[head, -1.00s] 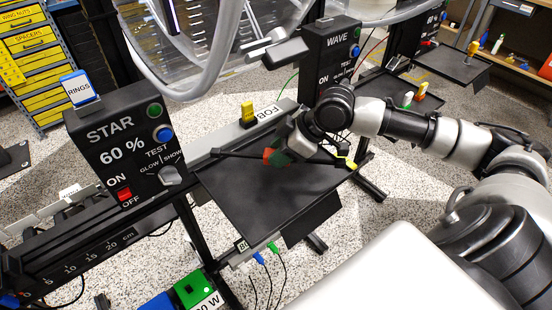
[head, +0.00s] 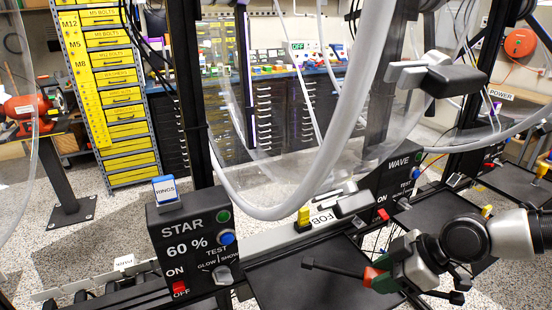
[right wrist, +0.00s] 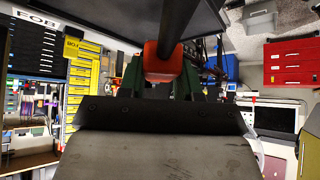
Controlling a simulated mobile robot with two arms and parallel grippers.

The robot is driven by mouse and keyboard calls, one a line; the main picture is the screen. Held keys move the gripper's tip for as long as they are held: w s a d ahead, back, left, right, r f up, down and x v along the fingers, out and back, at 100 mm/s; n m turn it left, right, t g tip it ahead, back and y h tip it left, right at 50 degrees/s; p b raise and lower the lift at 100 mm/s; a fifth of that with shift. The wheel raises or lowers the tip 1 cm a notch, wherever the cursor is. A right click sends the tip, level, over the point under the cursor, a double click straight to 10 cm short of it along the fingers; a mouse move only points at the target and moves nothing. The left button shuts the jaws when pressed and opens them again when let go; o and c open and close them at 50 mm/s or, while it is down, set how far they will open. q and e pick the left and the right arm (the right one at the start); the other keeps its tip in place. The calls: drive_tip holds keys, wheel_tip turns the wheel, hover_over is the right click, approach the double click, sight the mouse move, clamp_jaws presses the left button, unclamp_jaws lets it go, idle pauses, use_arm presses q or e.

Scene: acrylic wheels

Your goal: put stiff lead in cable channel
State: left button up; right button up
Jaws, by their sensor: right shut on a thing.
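My right gripper (head: 374,277) is shut on a black rod, which I take for the stiff lead (head: 335,268), at a red sleeve around its middle. The rod lies roughly level across the picture above a black tray, with a knob at each end. In the right wrist view, the green fingers (right wrist: 160,80) stand either side of the red sleeve (right wrist: 163,62), and the dark rod (right wrist: 176,30) runs up from it. A pale slotted strip (head: 95,280) beyond the STAR box may be the cable channel; I cannot tell for sure. My left gripper is not in view.
The STAR control box (head: 195,245) stands left of the black tray (head: 290,292), the WAVE box (head: 392,188) behind it. A pale FOB rail (head: 285,240) with a yellow block (head: 303,218) runs between them. A big clear wheel (head: 345,110) rises behind.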

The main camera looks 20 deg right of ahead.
drive_tip(key=w+a+f+p, duration=0.3)
drive_tip(key=a+f, duration=0.1)
drive_tip(key=a, duration=0.5)
drive_tip(key=w+a+r+m+t+h+p, duration=0.25)
drive_tip(key=w+a+r+m+h, duration=0.35)
drive_tip(key=m, duration=0.3)
drive_tip(key=s+f, duration=0.3)
drive_tip(key=s, duration=0.3)
drive_tip(key=shift+s+d+m, duration=0.25)
drive_tip(key=shift+s+m, duration=0.15)
drive_tip(key=shift+f, duration=0.1)
